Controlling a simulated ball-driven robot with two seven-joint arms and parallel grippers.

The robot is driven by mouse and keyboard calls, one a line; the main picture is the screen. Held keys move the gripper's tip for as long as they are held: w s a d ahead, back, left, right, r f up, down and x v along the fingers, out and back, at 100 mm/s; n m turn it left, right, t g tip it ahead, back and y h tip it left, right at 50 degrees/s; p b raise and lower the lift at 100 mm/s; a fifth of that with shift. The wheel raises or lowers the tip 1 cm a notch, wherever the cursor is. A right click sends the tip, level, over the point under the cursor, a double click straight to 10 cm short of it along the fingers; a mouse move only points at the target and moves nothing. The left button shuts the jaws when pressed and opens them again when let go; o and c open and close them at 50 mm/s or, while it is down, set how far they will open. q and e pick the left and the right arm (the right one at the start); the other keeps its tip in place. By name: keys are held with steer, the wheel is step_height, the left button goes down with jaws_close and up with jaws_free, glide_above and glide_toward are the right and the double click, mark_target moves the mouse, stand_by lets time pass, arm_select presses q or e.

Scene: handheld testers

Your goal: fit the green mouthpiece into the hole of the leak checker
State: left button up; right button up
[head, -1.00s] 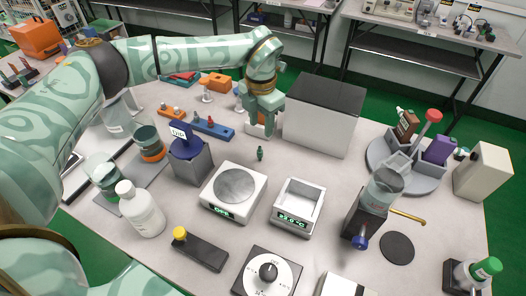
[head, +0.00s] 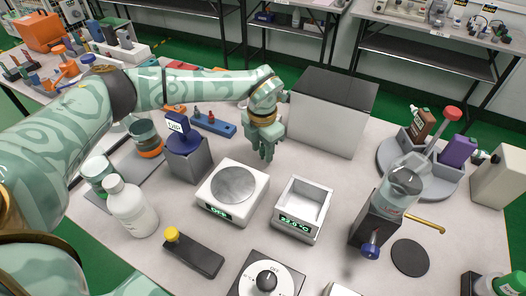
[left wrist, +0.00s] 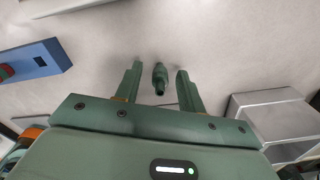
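The small green mouthpiece (left wrist: 160,79) stands out between my left fingers in the left wrist view, with gaps visible on both sides. In the head view my left gripper (head: 267,150) hides it. My left gripper, also in the left wrist view (left wrist: 158,72), is open and pointed down at the table. A long blue device (head: 213,124) with small pegs lies left of the gripper; in the left wrist view its end (left wrist: 38,56) shows a small dark patch. I cannot tell which device is the leak checker. My right gripper is out of view.
A large grey box (head: 328,118) with a dark top stands close right of the gripper. A round-plate scale (head: 247,208) and a square-tray scale (head: 303,225) stand in front. A grey holder (head: 190,162) stands to the left.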

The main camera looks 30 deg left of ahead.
arm_select(q)
jaws_close()
